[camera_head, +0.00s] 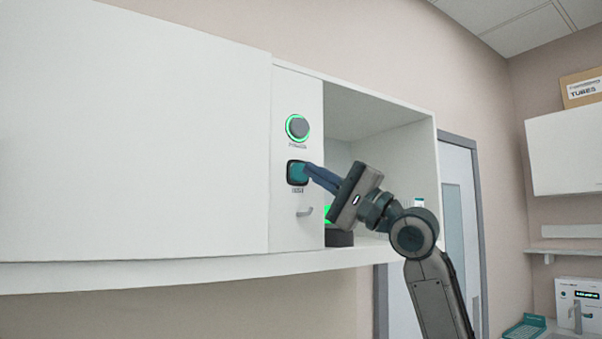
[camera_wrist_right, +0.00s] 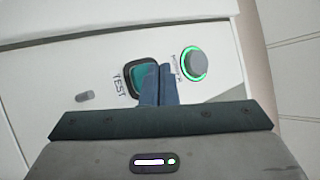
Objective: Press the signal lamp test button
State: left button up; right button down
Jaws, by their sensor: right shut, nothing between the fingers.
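The test button (camera_head: 296,172) is a teal square in a dark frame on the narrow white panel of the wall cabinet. In the right wrist view the test button (camera_wrist_right: 144,80) has the label TEST beside it. My right gripper (camera_head: 308,170) is shut and empty, with its blue fingertips at the button's right side. In the right wrist view the fingertips (camera_wrist_right: 164,72) overlap part of the button. I cannot tell whether they touch it. A round grey knob with a lit green ring (camera_head: 298,127) sits above the button. My left gripper is not in view.
A small grey hook or handle (camera_head: 305,211) sticks out below the button. Right of the panel is an open shelf bay (camera_head: 400,150) holding a dark round object with a green light (camera_head: 339,238). A wide white cabinet front (camera_head: 130,140) lies to the left.

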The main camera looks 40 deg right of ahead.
jog(key=shift+w, duration=0.1)
jog(key=shift+w, duration=0.35)
jog(key=shift+w+d+p, duration=0.1)
jog(key=shift+w+p, duration=0.35)
dwell(0.8)
jog(key=shift+s, duration=0.1)
jog(key=shift+s+b, duration=0.45)
jog(key=shift+s, duration=0.3)
jog(key=s, duration=0.1)
jog(key=s+b, duration=0.1)
jog(key=s, duration=0.1)
jog(key=s+b, duration=0.1)
jog(key=s, duration=0.1)
jog(key=shift+a, duration=0.4)
